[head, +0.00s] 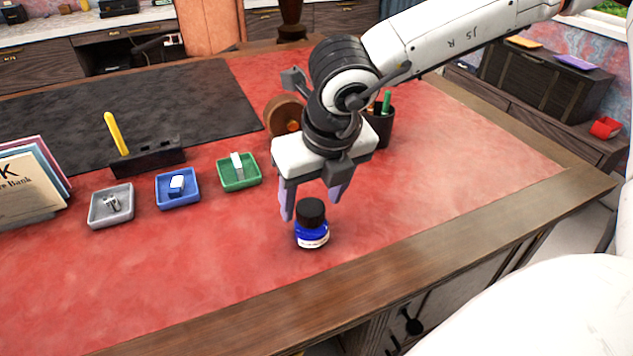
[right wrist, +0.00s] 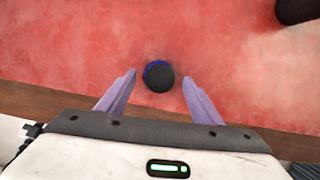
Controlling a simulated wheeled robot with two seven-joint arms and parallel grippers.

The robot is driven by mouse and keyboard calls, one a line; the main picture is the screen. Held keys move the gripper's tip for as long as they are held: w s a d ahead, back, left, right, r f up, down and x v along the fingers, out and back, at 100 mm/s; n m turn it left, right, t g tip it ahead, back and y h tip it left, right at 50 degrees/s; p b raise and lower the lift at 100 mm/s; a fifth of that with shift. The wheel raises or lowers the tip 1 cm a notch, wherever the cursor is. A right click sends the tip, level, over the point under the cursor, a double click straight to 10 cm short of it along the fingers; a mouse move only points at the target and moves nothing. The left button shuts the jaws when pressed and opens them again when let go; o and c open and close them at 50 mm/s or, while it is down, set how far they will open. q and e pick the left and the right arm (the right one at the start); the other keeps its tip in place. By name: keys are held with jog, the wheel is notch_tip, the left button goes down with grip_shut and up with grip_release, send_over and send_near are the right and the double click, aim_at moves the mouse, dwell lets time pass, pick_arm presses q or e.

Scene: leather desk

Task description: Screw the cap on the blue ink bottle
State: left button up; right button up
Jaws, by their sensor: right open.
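The blue ink bottle (head: 311,236) stands upright on the red leather desk top near its front edge. The black cap (head: 312,212) sits on the bottle's mouth; whether it is screwed tight cannot be told. The cap also shows from above in the right wrist view (right wrist: 159,77), with a thin blue rim of the bottle (right wrist: 150,68) around it. My right gripper (head: 311,205) points down over the bottle, fingers open and apart. In the right wrist view the cap lies just beyond and between the fingertips (right wrist: 158,77), touching neither. My left gripper is not in view.
Grey (head: 111,220), blue (head: 177,201) and green (head: 239,184) trays with small items stand to the left. Behind are a brown round object (head: 284,117), a pen cup (head: 381,128) and a dark holder (head: 148,158) with a yellow stick. The leather right of the bottle is clear.

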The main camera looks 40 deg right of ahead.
jog(key=shift+w+f, duration=0.2)
jog(key=shift+f, duration=0.3)
jog(key=c, duration=1.1)
jog(key=shift+f, duration=0.1)
